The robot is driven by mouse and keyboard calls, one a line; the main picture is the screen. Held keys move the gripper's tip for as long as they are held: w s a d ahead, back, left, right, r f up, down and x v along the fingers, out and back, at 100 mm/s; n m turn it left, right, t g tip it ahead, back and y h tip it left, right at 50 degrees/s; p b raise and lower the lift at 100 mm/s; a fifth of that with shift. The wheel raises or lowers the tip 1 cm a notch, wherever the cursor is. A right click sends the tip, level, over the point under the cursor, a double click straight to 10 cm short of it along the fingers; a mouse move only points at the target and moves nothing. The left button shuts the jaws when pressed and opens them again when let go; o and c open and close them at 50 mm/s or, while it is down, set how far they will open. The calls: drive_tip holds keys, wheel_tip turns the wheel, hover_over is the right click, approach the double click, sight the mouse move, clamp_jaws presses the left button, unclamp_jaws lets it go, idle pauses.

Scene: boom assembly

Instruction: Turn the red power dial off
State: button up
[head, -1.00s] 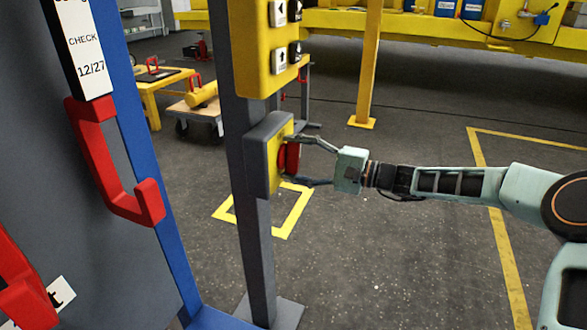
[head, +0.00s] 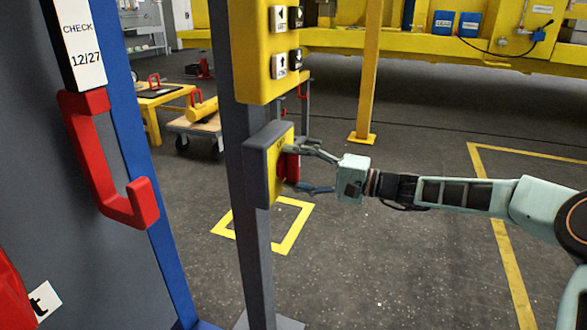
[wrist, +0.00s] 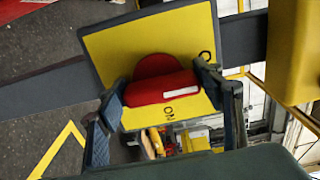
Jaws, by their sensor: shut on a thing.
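The red power dial (head: 291,166) sits on the yellow face of a grey box (head: 263,160) fixed to a grey post. In the wrist view the dial (wrist: 160,82) shows a raised red grip bar with a white mark near one end. The letters "ON" are on the yellow plate beside it. My gripper (head: 301,168) has its two fingers around the dial, one above and one below in the head view. In the wrist view my gripper (wrist: 163,88) has a finger at each end of the bar, shut on it.
A yellow button panel (head: 267,50) with arrow keys is on the same post, just above the box. A blue-edged grey cabinet with a red handle (head: 108,165) stands at left. Open floor lies to the right of the post.

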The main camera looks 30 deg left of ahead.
drive_tip(key=o, duration=1.2)
drive_tip(key=shift+c, duration=0.2)
drive_tip(key=w+d, duration=0.1)
drive_tip(key=d, duration=1.1)
drive_tip(key=shift+w, duration=0.15)
drive_tip(key=shift+w, duration=0.1)
